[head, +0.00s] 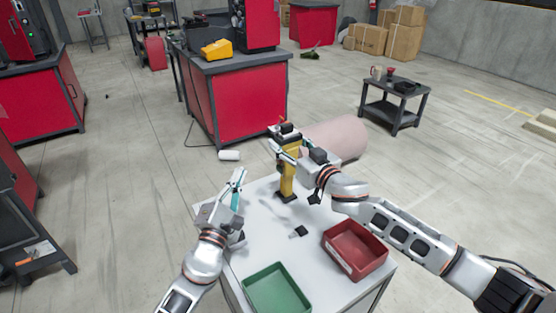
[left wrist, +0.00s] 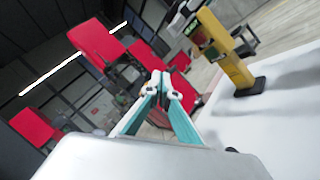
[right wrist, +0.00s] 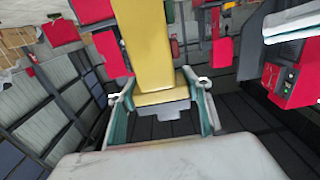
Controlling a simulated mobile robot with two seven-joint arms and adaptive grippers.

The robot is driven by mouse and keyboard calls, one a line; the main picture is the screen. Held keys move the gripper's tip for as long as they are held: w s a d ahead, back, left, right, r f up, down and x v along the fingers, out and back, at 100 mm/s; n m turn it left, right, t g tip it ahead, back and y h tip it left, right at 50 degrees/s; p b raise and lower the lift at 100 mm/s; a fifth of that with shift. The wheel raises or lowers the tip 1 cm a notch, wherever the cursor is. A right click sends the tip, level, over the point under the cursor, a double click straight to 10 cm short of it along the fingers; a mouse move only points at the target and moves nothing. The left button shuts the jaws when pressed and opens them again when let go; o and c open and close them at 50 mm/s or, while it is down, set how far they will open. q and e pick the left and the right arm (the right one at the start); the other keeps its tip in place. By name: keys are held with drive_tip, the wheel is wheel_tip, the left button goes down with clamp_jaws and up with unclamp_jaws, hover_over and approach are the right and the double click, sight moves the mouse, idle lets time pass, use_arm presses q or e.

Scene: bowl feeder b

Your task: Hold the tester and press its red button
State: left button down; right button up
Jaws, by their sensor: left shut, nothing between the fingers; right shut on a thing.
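The tester (head: 287,183) is a yellow upright tool with a dark head and black foot. It stands near the far edge of the white table (head: 262,236). My right gripper (head: 286,152) is shut on its upper part from the right; the right wrist view shows its yellow body (right wrist: 150,50) between the fingers (right wrist: 160,92). My left gripper (head: 239,176) is shut and empty, left of the tester and apart from it. In the left wrist view its fingertips (left wrist: 161,82) meet, with the tester (left wrist: 232,62) at upper right. A small reddish patch shows near the tester's head; I cannot tell if it is the button.
A red bin (head: 341,264) stands on the table's right side, and a green bin (head: 277,290) at its near edge. A small black piece (head: 299,232) lies between. A pink cylinder (head: 340,136) is beyond the table. The table's left-middle is clear.

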sight(279, 159)
use_arm(q)
drive_tip(key=w+d, duration=0.5)
drive_tip(key=d, duration=0.2)
drive_tip(key=shift+d, duration=0.2)
idle(0.4)
idle(1.3)
drive_tip(key=shift+w+d, duration=0.25)
drive_tip(key=shift+d, duration=0.1)
drive_tip(key=shift+w+d, duration=0.25)
drive_tip(key=shift+d, duration=0.15)
idle(0.9)
drive_tip(key=shift+s+a, duration=0.5)
drive_tip(key=shift+a, duration=0.25)
